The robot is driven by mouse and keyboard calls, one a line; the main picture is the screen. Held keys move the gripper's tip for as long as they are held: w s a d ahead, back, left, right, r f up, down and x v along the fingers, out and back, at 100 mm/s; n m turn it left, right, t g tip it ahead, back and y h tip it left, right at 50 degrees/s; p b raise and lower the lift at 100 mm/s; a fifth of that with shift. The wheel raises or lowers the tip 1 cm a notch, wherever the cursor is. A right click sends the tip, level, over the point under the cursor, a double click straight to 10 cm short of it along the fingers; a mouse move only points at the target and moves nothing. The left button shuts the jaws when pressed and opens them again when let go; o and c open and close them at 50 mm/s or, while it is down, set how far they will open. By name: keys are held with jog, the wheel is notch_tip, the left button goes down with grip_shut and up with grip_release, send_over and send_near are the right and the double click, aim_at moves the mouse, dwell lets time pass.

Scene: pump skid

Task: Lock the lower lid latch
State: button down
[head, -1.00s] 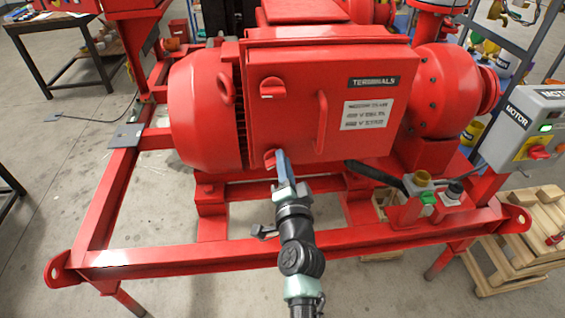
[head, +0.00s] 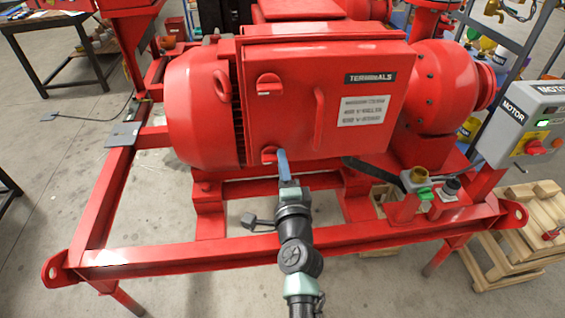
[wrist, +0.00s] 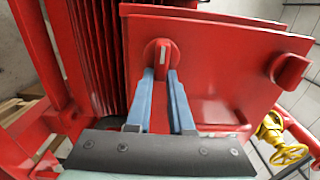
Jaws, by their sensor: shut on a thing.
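The red terminal box lid (head: 335,125) is closed over the motor's side. The lower lid latch (head: 267,155) is a red knob at the lid's bottom left corner. My gripper (head: 281,156) reaches it from below, and its blue fingers partly cover the knob. In the wrist view, my fingers (wrist: 161,75) stand on either side of the latch knob (wrist: 158,50), shut on it near their tips. A pale mark on the knob's face points along the fingers. The upper latch (head: 268,85) is straight above, with its grip roughly horizontal in the head view.
A vertical lid handle (head: 319,117) stands out right of the latches. A red skid rail (head: 170,252) runs across below my arm. A grey motor control box (head: 525,125) is at the right. Yellow valve fittings (wrist: 282,140) show at the wrist view's right.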

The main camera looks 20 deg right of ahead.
jog(key=shift+a, duration=0.1)
jog(key=c, duration=0.8)
grip_release()
jog(key=p+v, duration=0.2)
jog(key=v, duration=1.1)
